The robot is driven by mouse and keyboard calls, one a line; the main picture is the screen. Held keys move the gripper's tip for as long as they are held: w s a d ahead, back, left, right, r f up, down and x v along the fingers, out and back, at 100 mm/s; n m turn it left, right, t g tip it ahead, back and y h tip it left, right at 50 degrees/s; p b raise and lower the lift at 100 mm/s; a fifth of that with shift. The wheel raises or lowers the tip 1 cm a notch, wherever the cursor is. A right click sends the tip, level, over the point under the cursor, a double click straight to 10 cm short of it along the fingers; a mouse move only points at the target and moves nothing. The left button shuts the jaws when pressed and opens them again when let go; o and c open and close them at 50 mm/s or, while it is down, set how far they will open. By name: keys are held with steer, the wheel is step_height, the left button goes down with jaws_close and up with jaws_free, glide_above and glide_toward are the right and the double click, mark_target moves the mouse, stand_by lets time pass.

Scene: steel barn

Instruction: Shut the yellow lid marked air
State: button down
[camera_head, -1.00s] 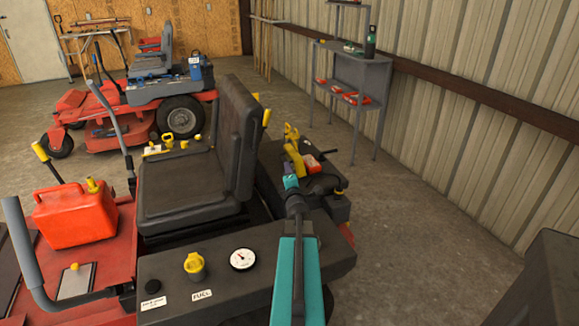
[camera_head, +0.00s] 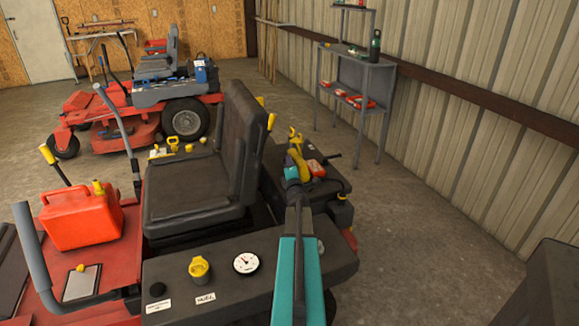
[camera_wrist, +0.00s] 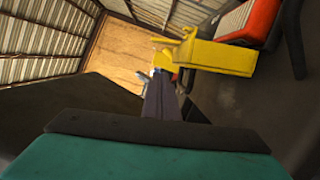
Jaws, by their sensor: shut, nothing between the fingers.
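A yellow part (camera_head: 297,161) stands on the dark engine deck behind the mower's seat. It looks like the lid, but I cannot read an "air" mark on it. In the wrist view the yellow part (camera_wrist: 215,56) is a block with a small upright piece, upper right of my fingers. My gripper (camera_head: 291,173) is shut and empty, its tip close in front of the yellow part in the head view; I cannot tell whether they touch. The shut fingers also show in the wrist view (camera_wrist: 160,98). How far the lid stands open is unclear, as my gripper partly covers it.
A yellow cap (camera_head: 199,268) by a FUEL label and a round gauge (camera_head: 246,263) sit on the near panel. The black seat (camera_head: 200,180) and a red fuel can (camera_head: 80,216) are left. A grey shelf (camera_head: 360,85) stands by the wall.

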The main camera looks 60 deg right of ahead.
mark_target(298, 162)
steer(key=shift+x, duration=0.85)
steer(key=shift+s+d+r+p, duration=0.35)
steer(key=shift+s+d+p, duration=0.45)
steer(key=shift+d, duration=0.05)
steer(key=shift+s+d+p, duration=0.3)
steer(key=shift+s+d, duration=0.2)
steer(key=shift+d, duration=0.1)
